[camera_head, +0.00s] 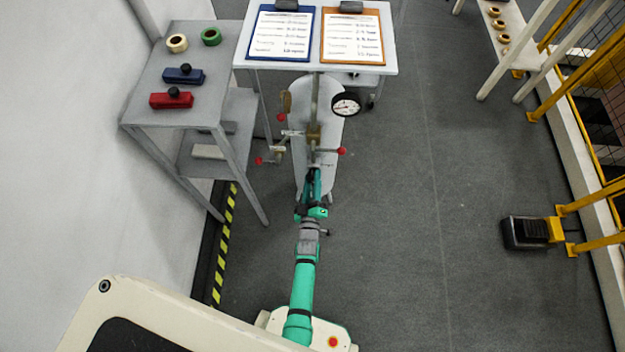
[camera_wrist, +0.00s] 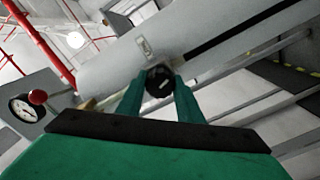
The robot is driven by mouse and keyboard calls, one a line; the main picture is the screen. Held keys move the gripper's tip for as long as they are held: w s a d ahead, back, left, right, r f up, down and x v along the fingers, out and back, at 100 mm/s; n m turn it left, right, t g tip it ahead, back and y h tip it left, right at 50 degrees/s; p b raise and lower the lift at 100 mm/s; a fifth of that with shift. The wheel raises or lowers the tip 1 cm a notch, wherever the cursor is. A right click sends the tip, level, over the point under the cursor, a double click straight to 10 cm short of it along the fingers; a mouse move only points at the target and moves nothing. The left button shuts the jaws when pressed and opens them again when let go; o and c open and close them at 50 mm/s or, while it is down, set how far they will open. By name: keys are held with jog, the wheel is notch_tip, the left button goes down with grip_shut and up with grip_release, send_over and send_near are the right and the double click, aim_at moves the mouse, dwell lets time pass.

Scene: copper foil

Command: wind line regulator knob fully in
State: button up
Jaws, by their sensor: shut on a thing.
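The regulator knob (camera_wrist: 159,82) is a round black knob with a light mark on its face, seen in the wrist view. My gripper (camera_wrist: 158,90) has its two green fingers on either side of the knob, closed on it. In the head view my gripper (camera_head: 312,178) reaches the lower part of the grey upright panel, and the knob is hidden behind my arm there. A round white-faced gauge (camera_head: 346,104) is on the right of the panel; it also shows in the wrist view (camera_wrist: 24,107).
Red-ended handles stick out near my gripper, one on the right (camera_head: 341,151) and one on the left (camera_head: 259,160). A table with two clipboards (camera_head: 282,34) stands behind. A grey shelf unit (camera_head: 150,84) is at left. The floor at right is open up to a black pedal box (camera_head: 526,233).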

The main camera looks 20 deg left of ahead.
jog(key=m, duration=0.4)
jog(key=shift+w+m, duration=0.1)
jog(key=shift+m, duration=0.2)
jog(key=m, duration=0.4)
jog(key=shift+m, duration=0.3)
jog(key=m, duration=0.3)
jog(key=shift+a+m, duration=0.1)
jog(key=shift+m, duration=0.2)
jog(key=m, duration=0.4)
jog(key=shift+m, duration=0.3)
jog(key=m, duration=0.9)
jog(key=shift+a, duration=0.1)
jog(key=m, duration=0.8)
jog(key=shift+m, duration=0.5)
